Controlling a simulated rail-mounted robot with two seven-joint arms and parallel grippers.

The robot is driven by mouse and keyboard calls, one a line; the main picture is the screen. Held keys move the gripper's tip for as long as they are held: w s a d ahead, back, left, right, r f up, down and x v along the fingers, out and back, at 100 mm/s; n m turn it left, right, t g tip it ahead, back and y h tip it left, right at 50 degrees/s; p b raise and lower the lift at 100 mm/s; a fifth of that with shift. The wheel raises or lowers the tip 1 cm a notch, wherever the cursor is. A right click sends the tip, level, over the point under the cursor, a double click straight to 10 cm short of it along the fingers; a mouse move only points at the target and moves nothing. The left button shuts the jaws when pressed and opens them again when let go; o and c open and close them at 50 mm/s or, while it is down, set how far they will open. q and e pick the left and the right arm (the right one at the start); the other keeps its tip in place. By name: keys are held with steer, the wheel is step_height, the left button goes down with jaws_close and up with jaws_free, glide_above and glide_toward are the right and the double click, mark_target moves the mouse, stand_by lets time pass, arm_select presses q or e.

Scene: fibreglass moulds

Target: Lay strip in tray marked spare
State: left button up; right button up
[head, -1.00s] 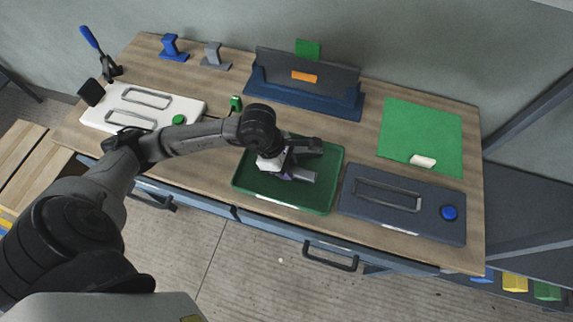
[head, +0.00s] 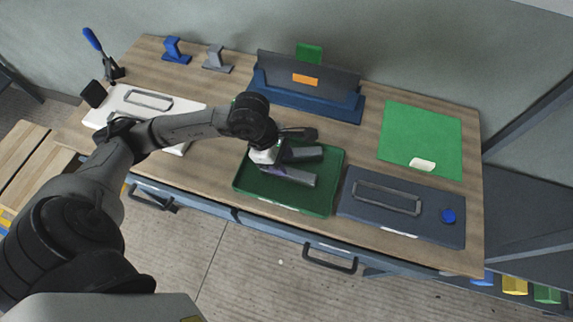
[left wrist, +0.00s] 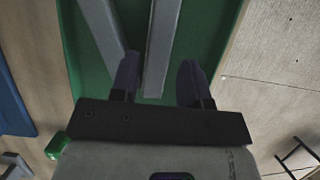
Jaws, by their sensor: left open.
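A green tray (head: 325,187) sits at the table's front middle, with a pale label on its front edge, too small to read. A grey strip (head: 298,178) lies in it, and a second grey bar (head: 304,153) lies behind it. Both also show in the left wrist view, the front strip (left wrist: 160,45) and the other bar (left wrist: 100,22). My left gripper (head: 276,165) is over the tray's left part. In the left wrist view its open fingers (left wrist: 158,82) stand either side of the front strip's near end, with gaps on both sides. My right gripper is out of view.
A dark mould plate (head: 350,205) with a handle and blue knob lies right of the tray. A green mat (head: 420,130) is behind it. A blue rack (head: 300,97) holding a dark panel stands behind the tray. A white mould (head: 180,103) is at left, partly behind my arm.

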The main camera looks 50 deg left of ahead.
arm_select(q)
steer(key=v, duration=0.8)
steer(key=shift+p, duration=0.35)
